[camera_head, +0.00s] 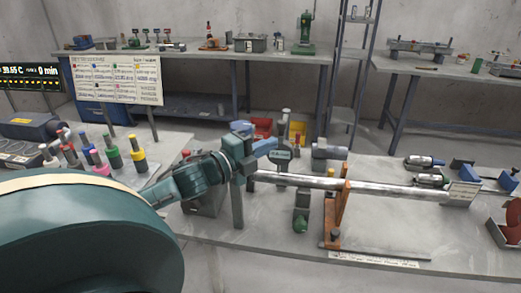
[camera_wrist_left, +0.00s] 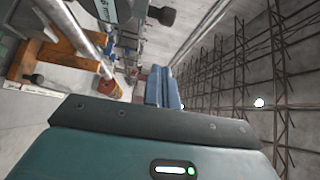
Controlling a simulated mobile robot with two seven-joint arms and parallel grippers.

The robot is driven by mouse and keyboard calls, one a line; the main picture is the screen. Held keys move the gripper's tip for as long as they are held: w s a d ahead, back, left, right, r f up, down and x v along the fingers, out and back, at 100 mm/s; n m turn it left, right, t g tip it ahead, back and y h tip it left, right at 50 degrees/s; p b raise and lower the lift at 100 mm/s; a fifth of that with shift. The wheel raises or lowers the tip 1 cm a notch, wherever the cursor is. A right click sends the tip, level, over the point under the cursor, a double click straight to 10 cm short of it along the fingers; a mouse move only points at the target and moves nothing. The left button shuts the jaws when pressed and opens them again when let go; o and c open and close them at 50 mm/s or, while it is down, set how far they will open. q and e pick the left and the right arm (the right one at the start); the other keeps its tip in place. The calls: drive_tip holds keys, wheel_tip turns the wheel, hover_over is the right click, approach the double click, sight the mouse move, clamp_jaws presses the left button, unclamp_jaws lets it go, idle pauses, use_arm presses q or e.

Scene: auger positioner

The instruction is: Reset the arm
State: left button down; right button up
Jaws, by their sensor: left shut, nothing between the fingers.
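My left gripper (camera_head: 263,147) is in the middle of the head view, its arm coming in from the left. Its blue fingers are shut with nothing between them, and they also show in the left wrist view (camera_wrist_left: 163,88). It hangs above the left end of a long metal auger shaft (camera_head: 385,188), beside a dark upright gauge (camera_head: 282,158). The shaft lies level across an orange upright stand (camera_head: 338,212). Part of the shaft's left end is hidden behind my wrist. My right gripper is not in view.
A green-and-grey post (camera_head: 301,212) stands below the shaft. Several colour-banded cylinders (camera_head: 115,157) stand on the left table. Red (camera_head: 262,127) and yellow (camera_head: 298,131) bins sit behind my gripper. A sign board (camera_head: 117,80) stands at the back left. The front right tabletop (camera_head: 390,240) is mostly clear.

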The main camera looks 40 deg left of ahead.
use_arm(q)
drive_tip(key=shift+s+a, duration=0.25)
drive_tip(key=shift+s, duration=0.6)
drive_tip(key=s+d+f+n+g+y, duration=0.1)
drive_tip(key=s+d+f+n, duration=0.15)
drive_tip(key=f, duration=0.35)
drive_tip(key=s+d+f+n+g, duration=0.1)
drive_tip(key=f+n, duration=0.2)
drive_tip(key=f, duration=0.3)
drive_tip(key=s+d+f+n+g+y, duration=0.1)
drive_tip(key=s+d+f+n+g, duration=0.15)
drive_tip(key=f, duration=0.35)
drive_tip(key=s+d+f+n+g+h, duration=0.1)
drive_tip(key=s+d+f+n, duration=0.3)
drive_tip(key=d+f, duration=0.2)
drive_tip(key=s+d+f+n+g+h, duration=0.1)
drive_tip(key=s+d+f+n, duration=0.3)
drive_tip(key=d, duration=0.7)
drive_tip(key=shift+s+d+f+n+g, duration=0.3)
drive_tip(key=shift+s+f+g, duration=0.2)
drive_tip(key=shift+f, duration=0.45)
drive_tip(key=shift+a, duration=0.1)
